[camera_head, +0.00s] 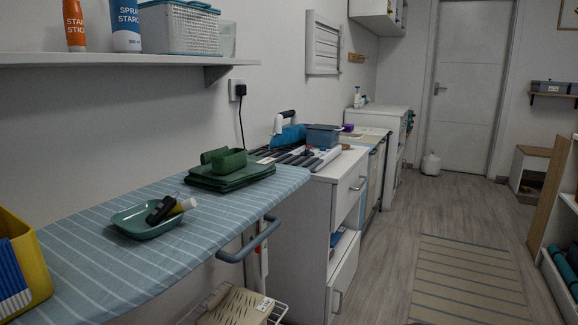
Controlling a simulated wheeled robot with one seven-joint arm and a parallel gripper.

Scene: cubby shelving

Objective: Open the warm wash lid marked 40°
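No lid with a readable 40° mark can be made out. At the bottom edge, a beige slatted piece (232,306) with a small white tag (265,304) lies below the ironing board, partly cut off by the frame. The tag's print is too small to read, and I cannot tell whether this piece is a lid. My gripper is not in view.
The striped ironing board (95,262) fills the lower left, bearing a teal tray (130,222) and dark green items (232,175). A grey-blue bar handle (252,242) juts from its edge. A white cabinet (300,225) stands beyond. Floor at right has a striped rug (468,280).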

